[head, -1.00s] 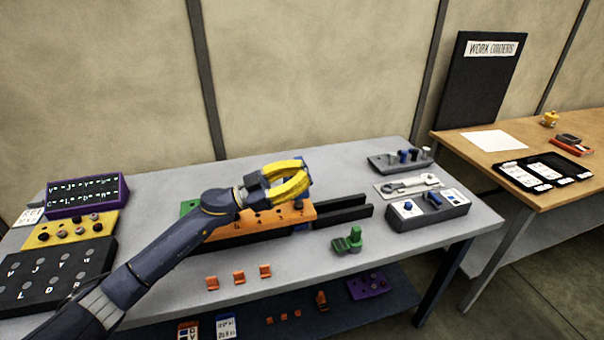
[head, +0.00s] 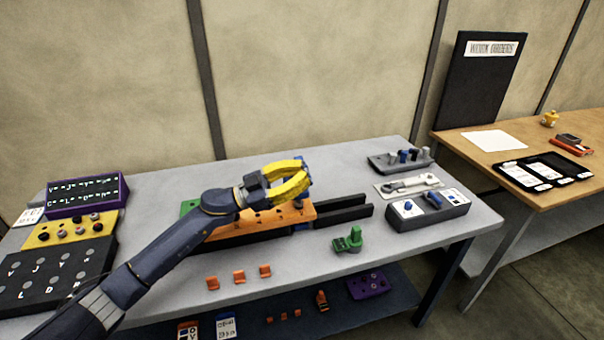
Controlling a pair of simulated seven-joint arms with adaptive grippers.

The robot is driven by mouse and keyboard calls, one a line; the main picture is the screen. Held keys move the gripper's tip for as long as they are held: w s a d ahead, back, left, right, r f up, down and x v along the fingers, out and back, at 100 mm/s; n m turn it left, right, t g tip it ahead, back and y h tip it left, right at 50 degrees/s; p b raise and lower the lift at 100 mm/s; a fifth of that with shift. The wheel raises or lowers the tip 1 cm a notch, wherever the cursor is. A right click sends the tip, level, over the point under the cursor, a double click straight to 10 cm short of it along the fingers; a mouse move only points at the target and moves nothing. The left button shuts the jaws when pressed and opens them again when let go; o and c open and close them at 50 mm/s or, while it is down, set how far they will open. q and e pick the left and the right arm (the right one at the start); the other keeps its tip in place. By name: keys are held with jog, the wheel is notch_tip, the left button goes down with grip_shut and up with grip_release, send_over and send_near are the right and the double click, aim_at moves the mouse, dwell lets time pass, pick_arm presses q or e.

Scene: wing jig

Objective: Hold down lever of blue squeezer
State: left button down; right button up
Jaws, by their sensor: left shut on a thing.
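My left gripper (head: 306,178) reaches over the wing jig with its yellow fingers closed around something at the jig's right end. The orange wing piece (head: 262,219) lies along the jig under my wrist. A blue part (head: 300,204), seemingly the squeezer, shows at the fingertips, above and below them. Its lever is mostly hidden by the yellow fingers, so I cannot tell how far down it is. The dark rails (head: 345,212) of the jig run out to the right. My right gripper is not in view.
A green clamp-like part (head: 349,240) stands right of the jig's front. Several small orange blocks (head: 239,277) lie along the front edge. A grey control box (head: 428,210) and a tool tray (head: 400,160) are at the right. Panels (head: 62,270) fill the left end.

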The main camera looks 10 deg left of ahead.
pick_arm(q)
jog(key=shift+f, duration=0.5)
notch_tip(320, 180, up, 4)
jog(key=s+r, duration=0.1)
jog(key=v, duration=0.9)
jog(key=shift+s+a+f, duration=0.2)
jog(key=shift+a, duration=0.05)
